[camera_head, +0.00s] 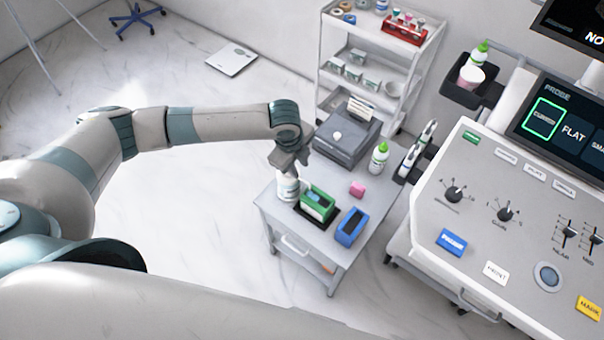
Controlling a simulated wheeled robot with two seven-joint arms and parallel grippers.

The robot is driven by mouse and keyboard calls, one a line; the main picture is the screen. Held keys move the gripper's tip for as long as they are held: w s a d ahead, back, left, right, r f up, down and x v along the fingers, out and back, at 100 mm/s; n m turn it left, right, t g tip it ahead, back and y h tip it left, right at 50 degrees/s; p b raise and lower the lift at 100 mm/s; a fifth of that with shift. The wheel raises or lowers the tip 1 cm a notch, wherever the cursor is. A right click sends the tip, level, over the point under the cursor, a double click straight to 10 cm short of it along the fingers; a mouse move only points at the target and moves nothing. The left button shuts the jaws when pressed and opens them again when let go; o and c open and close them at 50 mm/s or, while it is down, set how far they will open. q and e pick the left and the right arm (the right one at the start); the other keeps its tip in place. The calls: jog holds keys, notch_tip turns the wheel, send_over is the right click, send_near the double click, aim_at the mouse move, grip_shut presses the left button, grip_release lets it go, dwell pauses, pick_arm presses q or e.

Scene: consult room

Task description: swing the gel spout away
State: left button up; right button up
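My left gripper (289,158) points down over the back left part of a small grey cart (375,205). A white bottle or dispenser (287,188) stands directly under it; the gripper hides its top, so I cannot tell whether they touch. The fingers are too small and dark to show whether they are open or shut. No spout can be made out clearly. A white bottle with a green cap (379,158) stands upright at the cart's back right. Another green-topped bottle (478,55) is in a dark holder on the console's side. My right gripper is out of view.
The ultrasound console (500,240) stands close on the right, with probes beside the cart. A white shelf trolley (340,45) is behind.

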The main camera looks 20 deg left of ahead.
aim_at(303, 180)
pick_arm(q)
jog(key=f, duration=0.2)
jog(key=w+f+p, duration=0.1)
jog(key=f, duration=0.5)
jog(key=shift+w+d+f, duration=0.1)
jog(key=shift+w+d, duration=0.15)
grip_shut()
dwell(1.1)
